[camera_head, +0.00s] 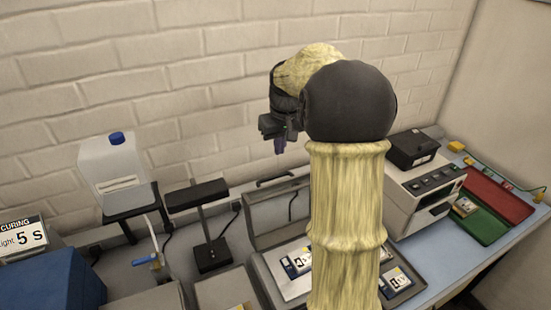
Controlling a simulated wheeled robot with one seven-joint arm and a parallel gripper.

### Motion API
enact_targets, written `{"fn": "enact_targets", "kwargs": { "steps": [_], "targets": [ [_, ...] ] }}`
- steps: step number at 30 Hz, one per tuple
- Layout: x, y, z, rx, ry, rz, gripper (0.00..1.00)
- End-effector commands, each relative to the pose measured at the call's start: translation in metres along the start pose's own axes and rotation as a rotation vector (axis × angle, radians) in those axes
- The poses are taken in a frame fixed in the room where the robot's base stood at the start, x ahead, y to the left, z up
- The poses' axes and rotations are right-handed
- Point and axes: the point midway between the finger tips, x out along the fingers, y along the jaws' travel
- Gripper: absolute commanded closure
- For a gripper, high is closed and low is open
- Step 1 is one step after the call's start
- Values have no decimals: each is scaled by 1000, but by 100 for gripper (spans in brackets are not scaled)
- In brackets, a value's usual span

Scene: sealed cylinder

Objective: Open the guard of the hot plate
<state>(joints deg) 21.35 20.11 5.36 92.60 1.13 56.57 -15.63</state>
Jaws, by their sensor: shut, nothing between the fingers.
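My gripper (280,143) is a small dark tool at the end of my arm. It is high in front of the brick wall, shut and empty, with its fingers pointing down. It appears well above the bench equipment and touches nothing that I can see. A grey framed unit (262,240) with a raised upright frame and a dark handle bar (275,180) stands below it, partly behind my arm. A white box-shaped appliance (425,200) with dark knobs and a front opening stands to the right. I cannot tell for certain which one is the hot plate or its guard.
A white jug with a blue cap (115,165) stands on a dark stand at the left. A black T-shaped post (205,225) is beside it. A blue box (50,285) is front left. Red (500,195) and green (478,225) trays lie far right.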

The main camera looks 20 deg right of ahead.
Motion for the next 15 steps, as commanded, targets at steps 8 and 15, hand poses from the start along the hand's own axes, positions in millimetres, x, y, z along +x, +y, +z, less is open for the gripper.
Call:
{"fn": "enact_targets", "kwargs": {
  "steps": [8, 15],
  "targets": [
    [-7, -6, -1, -11, 0, -2, 100],
    [-6, -6, -1, -11, 0, -2, 100]
  ]
}}
